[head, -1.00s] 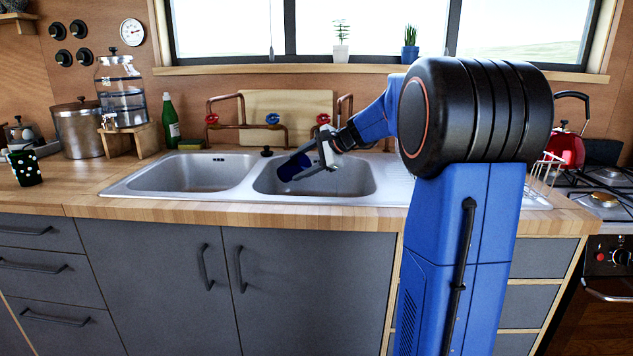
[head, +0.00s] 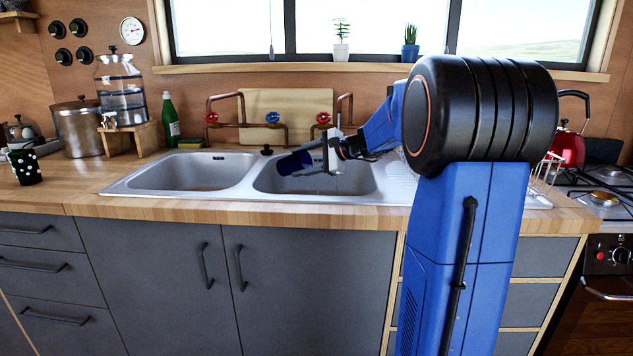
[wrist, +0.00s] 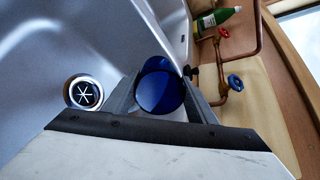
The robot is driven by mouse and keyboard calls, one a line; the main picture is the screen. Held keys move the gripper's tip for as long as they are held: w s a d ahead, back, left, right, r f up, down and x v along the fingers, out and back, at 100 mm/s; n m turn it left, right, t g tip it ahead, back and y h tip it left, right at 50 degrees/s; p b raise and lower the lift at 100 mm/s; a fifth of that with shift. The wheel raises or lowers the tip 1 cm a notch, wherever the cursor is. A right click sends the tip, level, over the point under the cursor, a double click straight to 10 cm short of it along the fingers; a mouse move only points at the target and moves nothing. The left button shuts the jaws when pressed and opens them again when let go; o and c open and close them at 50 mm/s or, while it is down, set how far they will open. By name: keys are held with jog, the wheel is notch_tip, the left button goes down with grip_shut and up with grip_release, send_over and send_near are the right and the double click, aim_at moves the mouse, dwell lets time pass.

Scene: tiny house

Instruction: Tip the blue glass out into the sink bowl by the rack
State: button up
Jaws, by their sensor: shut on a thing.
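The blue glass (head: 291,163) is held by my gripper (head: 322,157) over the right sink bowl (head: 355,182), the one nearer the rack. In the head view the glass lies nearly on its side, its far end pointing left and slightly down. In the wrist view the dark blue glass (wrist: 160,88) sits between both fingers, and the bowl's drain (wrist: 84,93) shows to its left. The rack (head: 545,172) is partly hidden behind my arm at the right. I cannot see any liquid in or leaving the glass.
The left sink bowl (head: 190,172) is empty. Copper pipes with red and blue taps (head: 272,118) stand behind the sink. A green bottle (head: 170,120) and a sponge (head: 191,143) are at the back left. A red kettle (head: 568,148) stands on the stove.

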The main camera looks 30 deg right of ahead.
aim_at(307, 154)
jog(key=shift+s+r+t+y+p, duration=0.15)
jog(key=shift+t+y+p, duration=0.15)
jog(key=shift+t+p, duration=0.15)
dwell(0.5)
jog(key=shift+s+d+r+t+y+p, duration=0.15)
jog(key=shift+s+d+t+y+p, duration=0.2)
jog(key=shift+s+d+t, duration=0.3)
dwell(0.6)
jog(key=shift+s+r+t+y, duration=0.1)
jog(key=shift+r+t+y, duration=0.35)
jog(key=shift+r, duration=0.6)
jog(key=shift+t+y, duration=0.5)
jog(key=shift+t, duration=0.45)
jog(key=shift+s+d+r+p, duration=0.1)
jog(key=shift+s+r+p, duration=0.1)
jog(key=shift+r, duration=0.8)
jog(key=shift+s+r+p, duration=0.1)
jog(key=shift+r+p, duration=0.1)
jog(key=shift+r, duration=0.8)
jog(key=f+g, duration=0.1)
jog(key=f, duration=0.1)
jog(key=w+f+g+h, duration=0.1)
jog(key=f, duration=0.1)
jog(key=a+f+g+h, duration=0.1)
jog(key=f, duration=0.1)
jog(key=shift+w, duration=0.2)
jog(key=shift+w+f+g, duration=0.15)
jog(key=shift+w+g, duration=0.05)
jog(key=shift+g, duration=0.2)
jog(key=shift+a, duration=0.1)
